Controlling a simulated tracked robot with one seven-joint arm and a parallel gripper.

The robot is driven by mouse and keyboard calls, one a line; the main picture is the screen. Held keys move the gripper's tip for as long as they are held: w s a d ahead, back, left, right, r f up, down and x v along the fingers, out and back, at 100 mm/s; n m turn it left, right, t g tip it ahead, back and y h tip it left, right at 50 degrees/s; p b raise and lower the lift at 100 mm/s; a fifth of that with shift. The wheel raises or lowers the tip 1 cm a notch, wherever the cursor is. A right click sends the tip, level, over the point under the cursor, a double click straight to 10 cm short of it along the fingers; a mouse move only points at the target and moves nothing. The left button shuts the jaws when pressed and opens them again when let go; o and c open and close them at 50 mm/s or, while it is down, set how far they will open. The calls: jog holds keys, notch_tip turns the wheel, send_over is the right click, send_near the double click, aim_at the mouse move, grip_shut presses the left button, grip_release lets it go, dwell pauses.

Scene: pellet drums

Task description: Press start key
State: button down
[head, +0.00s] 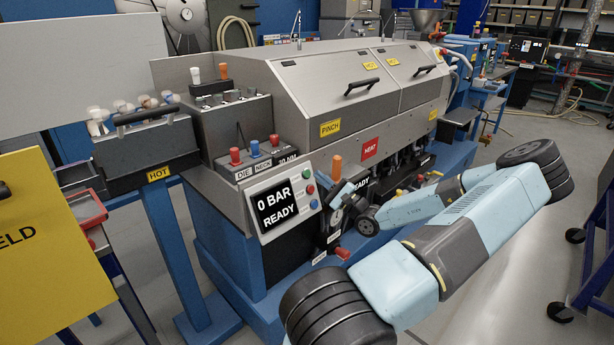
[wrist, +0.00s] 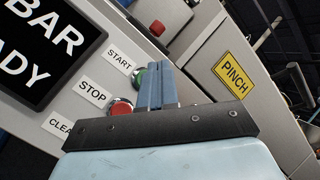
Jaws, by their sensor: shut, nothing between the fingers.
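The green start key (wrist: 141,80) sits beside its START label on the grey control panel in the wrist view. It also shows as a small green button (head: 306,174) right of the screen in the head view. My gripper (wrist: 157,68) is shut and empty. Its blue-grey fingertips lie just right of the start key and cover its right part in the wrist view. I cannot tell whether they touch it. The red stop key (wrist: 121,107) is just below, left of the fingers.
The screen (head: 276,207) reads 0 BAR READY. A blue key (head: 313,204) sits below the red one. An orange-handled lever (head: 336,167) stands right of the panel, close to my arm. A yellow PINCH label (wrist: 233,75) is on the housing to the right.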

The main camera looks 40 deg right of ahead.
jog(key=shift+w+a+f, duration=0.1)
jog(key=shift+w+f, duration=0.1)
jog(key=shift+w, duration=0.3)
jog(key=shift+w+f, duration=0.15)
jog(key=shift+w, duration=0.3)
jog(key=shift+w, duration=0.1)
dwell(1.4)
jog(key=shift+w+f, duration=0.1)
jog(key=shift+w, duration=0.2)
jog(key=shift+w+f, duration=0.15)
jog(key=shift+w, duration=0.25)
dwell(0.8)
jog(key=shift+s, duration=0.15)
jog(key=shift+s+r, duration=0.3)
jog(key=shift+s, duration=0.35)
jog(key=shift+s, duration=0.15)
jog(key=s, duration=0.1)
jog(key=s+r, duration=0.1)
jog(key=s, duration=0.2)
jog(key=shift+s+d+r, duration=0.2)
jog(key=shift+r, duration=0.15)
